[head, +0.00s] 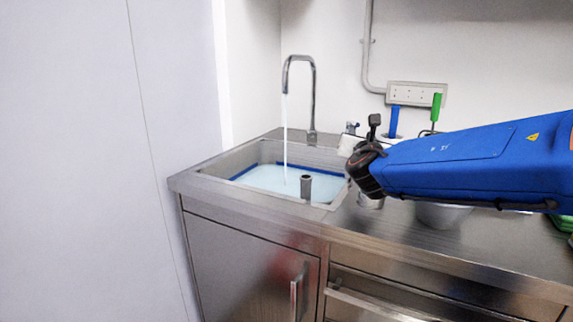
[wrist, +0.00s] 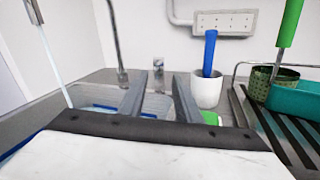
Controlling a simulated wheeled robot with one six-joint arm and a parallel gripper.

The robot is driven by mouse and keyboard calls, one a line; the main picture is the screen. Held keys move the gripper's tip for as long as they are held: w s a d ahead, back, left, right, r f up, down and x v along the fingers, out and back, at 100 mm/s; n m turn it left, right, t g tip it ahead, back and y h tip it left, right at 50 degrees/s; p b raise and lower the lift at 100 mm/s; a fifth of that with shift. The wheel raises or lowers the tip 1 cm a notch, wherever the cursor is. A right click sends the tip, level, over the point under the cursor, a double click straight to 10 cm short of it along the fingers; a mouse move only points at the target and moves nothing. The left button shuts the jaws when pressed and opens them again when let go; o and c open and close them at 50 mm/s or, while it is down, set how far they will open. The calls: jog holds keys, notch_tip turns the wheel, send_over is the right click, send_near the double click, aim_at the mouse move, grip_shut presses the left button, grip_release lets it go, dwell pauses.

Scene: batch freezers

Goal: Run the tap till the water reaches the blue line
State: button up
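The steel tap (head: 313,95) stands behind the sink (head: 185,178), and a stream of water (head: 285,140) runs from its spout. Pale blue water (head: 265,180) covers the sink floor. The blue line (head: 240,171) shows along the left and back walls; the water's edge lies close to it, and I cannot tell any small gap. A small tap handle (head: 351,128) stands right of the spout and shows in the wrist view (wrist: 158,66). My gripper (wrist: 160,82) is open and empty, its fingers apart in front of the handle. Its fingertips are not clear in the head view.
A grey standpipe (head: 306,187) rises from the water. Right of the sink, a white cup (wrist: 208,92) holds a blue-handled tool (wrist: 210,52). A rack (wrist: 275,130) with a green-handled tool (wrist: 290,22) and a teal tray (wrist: 298,100) is farther right. A metal bowl (head: 442,215) sits below my arm.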

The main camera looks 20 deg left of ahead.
aim_at(354, 125)
jog(key=w+n, duration=0.1)
jog(key=w, duration=0.4)
jog(key=w+a+n+y, duration=0.1)
jog(key=w+n, duration=0.1)
jog(key=w, duration=0.4)
jog(key=w+a+n, duration=0.1)
jog(key=w+n, duration=0.1)
jog(key=w, duration=0.3)
jog(key=shift+w+y, duration=0.3)
jog(key=shift+w, duration=0.05)
grip_shut()
